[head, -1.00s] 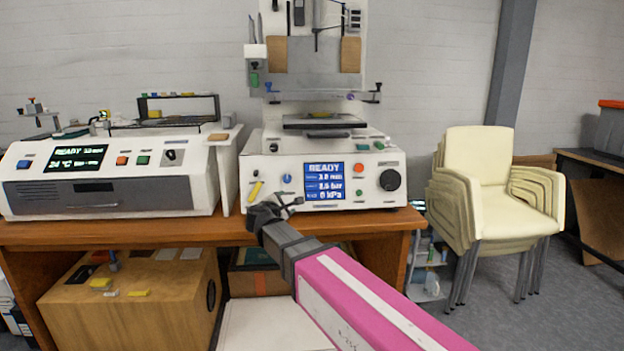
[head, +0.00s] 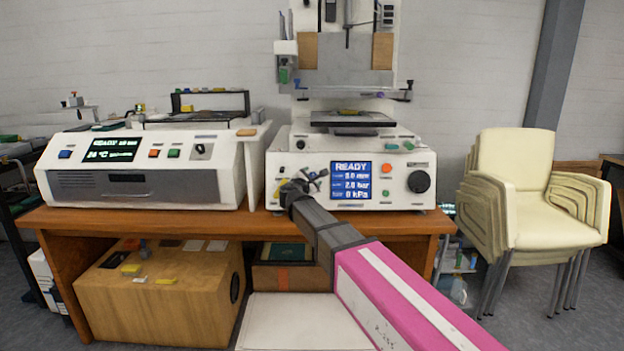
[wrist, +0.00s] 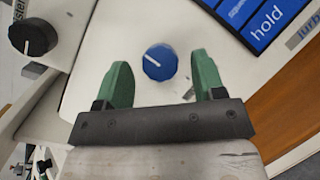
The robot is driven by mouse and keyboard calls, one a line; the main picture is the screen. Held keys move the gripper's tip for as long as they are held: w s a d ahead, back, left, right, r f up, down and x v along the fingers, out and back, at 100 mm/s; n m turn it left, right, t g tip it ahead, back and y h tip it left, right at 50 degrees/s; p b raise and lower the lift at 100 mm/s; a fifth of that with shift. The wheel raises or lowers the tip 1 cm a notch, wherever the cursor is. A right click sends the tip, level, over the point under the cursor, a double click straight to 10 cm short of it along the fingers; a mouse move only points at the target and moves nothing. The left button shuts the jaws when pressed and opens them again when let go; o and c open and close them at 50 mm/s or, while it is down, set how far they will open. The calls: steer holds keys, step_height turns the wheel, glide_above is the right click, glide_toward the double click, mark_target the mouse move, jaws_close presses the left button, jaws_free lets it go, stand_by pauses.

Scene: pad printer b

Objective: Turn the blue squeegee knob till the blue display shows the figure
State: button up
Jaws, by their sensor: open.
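The blue squeegee knob (wrist: 160,62) shows in the wrist view on the white front panel, with a white pointer line on its face. My gripper (wrist: 160,85) is open, one green finger on each side of the knob and apart from it. In the head view my gripper (head: 308,182) is at the left of the printer's panel and largely hides the knob. The blue display (head: 351,181) reads READY, with lines in mm, bar and kPa; the small labels are too blurred to read. A corner of it (wrist: 262,20) shows in the wrist view with the word "hold".
A black knob (wrist: 32,38) is at the upper left in the wrist view. An orange button (head: 387,168) and a large black dial (head: 419,182) are right of the display. A second machine (head: 140,188) stands left on the table. Stacked chairs (head: 515,190) stand at the right.

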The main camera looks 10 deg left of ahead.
steer(key=shift+w+d, duration=0.1)
steer(key=shift+w, duration=0.55)
steer(key=c, duration=0.9)
steer(key=shift+m, duration=0.5)
steer(key=m+g, duration=0.1)
steer(key=m, duration=0.1)
steer(key=m+g+h, duration=0.1)
steer(key=m, duration=0.2)
steer(key=shift+r+h, duration=0.1)
steer(key=shift+h, duration=0.2)
steer(key=m+g, duration=0.1)
steer(key=m, duration=0.2)
steer(key=m+g, duration=0.2)
steer(key=shift+r+m, duration=0.1)
steer(key=shift+m, duration=0.3)
